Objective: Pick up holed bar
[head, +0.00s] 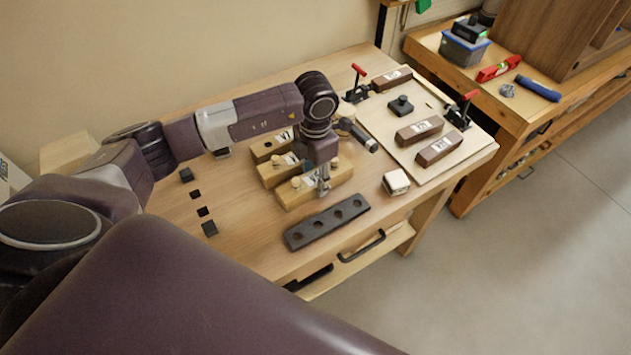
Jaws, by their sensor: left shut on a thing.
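The holed bar (326,222) is a dark grey flat bar with several round holes in a row. It lies slantwise on the wooden bench near its front edge, fully visible. My right gripper is not in view.
Wooden blocks with knobs stand behind the gripper. A pale board (386,111) with clamps and brown labelled blocks (419,130) lies at right, with a small white-topped block (396,182) nearby. Small dark squares (203,211) lie at left. A drawer handle (361,246) protrudes in front.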

